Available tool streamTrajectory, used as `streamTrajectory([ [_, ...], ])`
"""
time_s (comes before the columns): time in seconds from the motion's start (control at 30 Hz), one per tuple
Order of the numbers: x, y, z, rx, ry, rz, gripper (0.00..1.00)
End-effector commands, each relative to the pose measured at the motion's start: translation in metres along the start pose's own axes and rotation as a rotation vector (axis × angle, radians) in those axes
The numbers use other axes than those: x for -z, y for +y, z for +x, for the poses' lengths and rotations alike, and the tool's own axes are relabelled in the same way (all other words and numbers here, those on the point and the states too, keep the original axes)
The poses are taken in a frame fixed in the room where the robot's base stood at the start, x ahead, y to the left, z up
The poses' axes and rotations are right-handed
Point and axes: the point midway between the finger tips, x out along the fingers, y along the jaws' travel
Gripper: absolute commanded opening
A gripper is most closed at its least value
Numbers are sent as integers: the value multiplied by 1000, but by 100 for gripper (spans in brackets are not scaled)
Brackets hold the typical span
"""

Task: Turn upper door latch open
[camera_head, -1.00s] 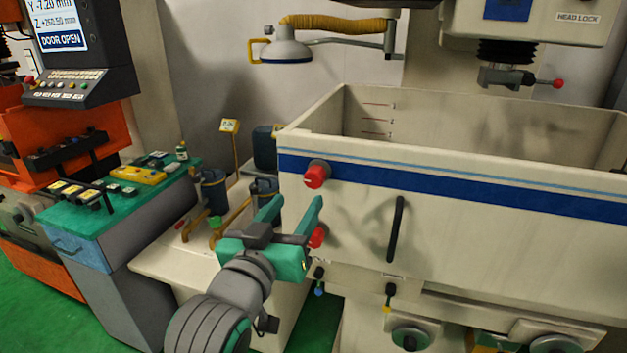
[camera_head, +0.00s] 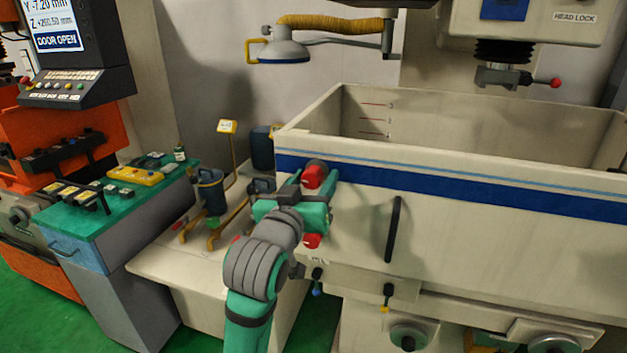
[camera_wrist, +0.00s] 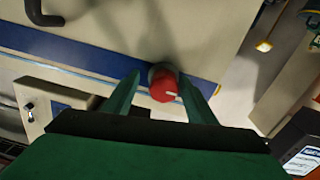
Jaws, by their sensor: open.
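The upper door latch is a red knob (camera_head: 313,177) with a grey base on the blue stripe at the left end of the tank's front. In the wrist view the red knob (camera_wrist: 164,84) shows a white mark and lies between my two green fingers. My gripper (camera_head: 305,186) is open, with one finger on each side of the knob. I cannot tell whether the fingers touch it. The lower red latch (camera_head: 312,241) sits below, partly hidden by my gripper. The tank door (camera_head: 450,240) is the cream front panel.
A black vertical handle (camera_head: 394,229) stands out from the door to the right of my gripper. A green-topped cabinet (camera_head: 120,190) and a dark blue canister (camera_head: 210,190) stand to the left. A lamp (camera_head: 284,52) hangs above the tank's left rear.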

Motion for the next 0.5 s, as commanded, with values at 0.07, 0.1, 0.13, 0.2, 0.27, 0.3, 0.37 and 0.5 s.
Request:
streamTrajectory([
  [0.07,1,-4,-1,6,1,0,51],
  [0.1,1,-6,-2,8,1,0,51],
  [0.13,1,-6,-2,10,1,0,46],
  [0.2,1,-7,-2,11,1,0,30],
  [0.27,1,-7,-2,10,1,0,15],
  [0.3,1,-6,-2,9,1,-1,10],
  [0.37,1,-5,-2,8,1,-1,10],
  [0.5,0,-4,-1,6,0,4,10],
])
